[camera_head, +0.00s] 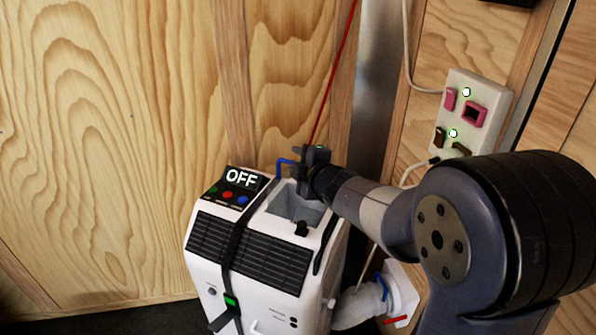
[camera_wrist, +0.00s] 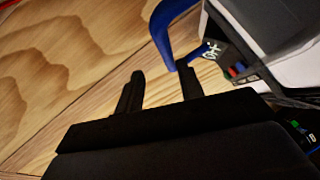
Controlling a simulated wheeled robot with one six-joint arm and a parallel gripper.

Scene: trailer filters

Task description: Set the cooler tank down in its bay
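The white cooler (camera_head: 205,222) stands upright against the wood wall, with black grilles and a panel (camera_head: 241,179) reading OFF. A grey, open-topped recess (camera_head: 290,207) shows in its top right; I cannot tell whether this is the bare bay or the tank inside it. A blue handle-like bar (camera_head: 284,163) rises at the back of the recess. It also shows in the wrist view (camera_wrist: 163,31), close to the right fingertip; contact is unclear. My gripper (camera_head: 299,163) is above the recess's back edge. In the wrist view its fingers (camera_wrist: 160,75) are apart, with only wood visible between them.
A black strap with a green buckle (camera_head: 231,300) runs down the cooler's front. A red cord (camera_head: 335,70) hangs behind my gripper. A white socket panel (camera_head: 472,112) is on the right wall. A white hose (camera_head: 357,306) joins the cooler's lower right.

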